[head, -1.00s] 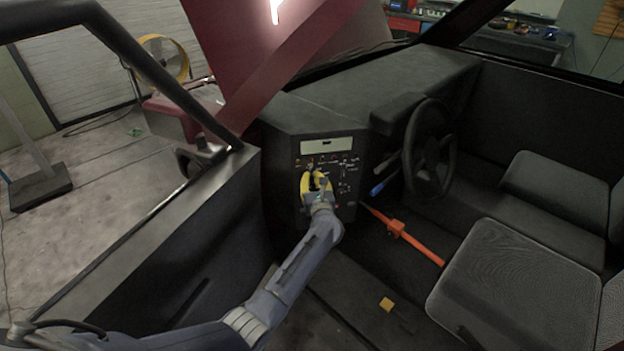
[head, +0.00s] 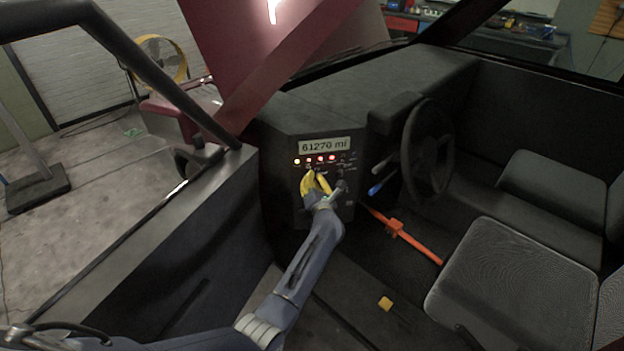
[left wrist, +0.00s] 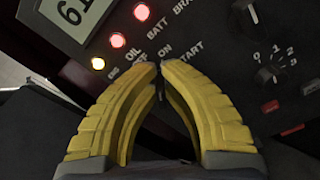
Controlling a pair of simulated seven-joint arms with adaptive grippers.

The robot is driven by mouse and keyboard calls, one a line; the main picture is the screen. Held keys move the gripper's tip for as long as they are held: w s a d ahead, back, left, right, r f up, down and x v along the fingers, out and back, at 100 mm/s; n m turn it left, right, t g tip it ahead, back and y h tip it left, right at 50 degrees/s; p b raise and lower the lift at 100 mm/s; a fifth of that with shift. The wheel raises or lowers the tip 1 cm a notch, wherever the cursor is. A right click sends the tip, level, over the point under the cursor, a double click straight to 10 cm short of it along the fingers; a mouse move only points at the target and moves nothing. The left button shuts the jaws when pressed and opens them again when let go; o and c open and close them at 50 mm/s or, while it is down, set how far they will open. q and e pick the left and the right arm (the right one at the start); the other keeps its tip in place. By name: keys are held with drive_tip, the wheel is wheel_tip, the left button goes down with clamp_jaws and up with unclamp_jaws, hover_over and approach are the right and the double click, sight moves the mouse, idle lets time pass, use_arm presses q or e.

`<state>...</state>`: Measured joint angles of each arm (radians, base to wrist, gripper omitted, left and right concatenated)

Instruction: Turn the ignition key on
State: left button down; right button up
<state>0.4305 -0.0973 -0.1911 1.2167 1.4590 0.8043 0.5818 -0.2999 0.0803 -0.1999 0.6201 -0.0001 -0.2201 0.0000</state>
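The dashboard panel (head: 285,185) has a lit display (head: 325,146) reading about 61270 mi, above a row of glowing warning lights (head: 321,159). My left gripper (head: 311,172) is at the panel just below these lights. In the left wrist view its yellow fingers (left wrist: 158,68) converge at the ignition switch, by the OFF, ON and START labels (left wrist: 165,52). The fingertips are nearly together, pinched on the ignition key, which is almost wholly hidden between them. The key's exact angle cannot be read. My right gripper is not in view.
A rotary knob (left wrist: 268,73) and red switches sit right of the ignition. The steering wheel (head: 428,150), a blue-tipped lever (head: 376,189) and an orange lever (head: 410,240) are to the right. The door-side body panel (head: 190,230) lies left of my arm.

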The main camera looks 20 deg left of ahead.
sight(311, 150)
use_arm(q)
drive_tip(key=shift+m, duration=0.6)
drive_tip(key=shift+f, duration=0.1)
drive_tip(key=c, duration=1.5)
unclamp_jaws()
drive_tip(key=shift+c, duration=0.2)
drive_tip(key=shift+d, duration=0.1)
wheel_tip(311, 150, up, 10)
